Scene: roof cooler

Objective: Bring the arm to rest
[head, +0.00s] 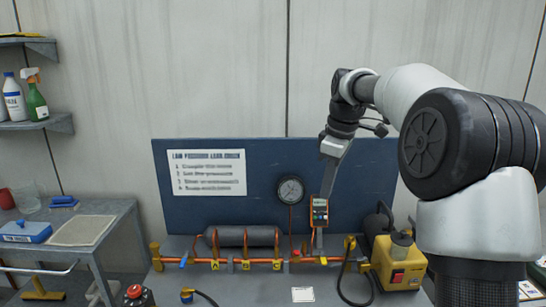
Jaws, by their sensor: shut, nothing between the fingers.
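My arm reaches in from the right and bends down in front of the blue panel (365,165). My gripper (327,188) points downward with its fingers together and nothing visible between them. Its tips overlap the top edge of an orange handheld meter (320,212) in the picture. I cannot tell whether they touch it. The meter is upright, above the copper pipe line (335,260). The fingertips are partly hard to make out.
The bench carries a grey cylinder (240,236), a round gauge (291,190), blue and yellow valve handles, and a yellow pump (399,263) with a black hose. A side table (95,212) stands left, below a shelf (45,124) with bottles. Open air lies above the panel.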

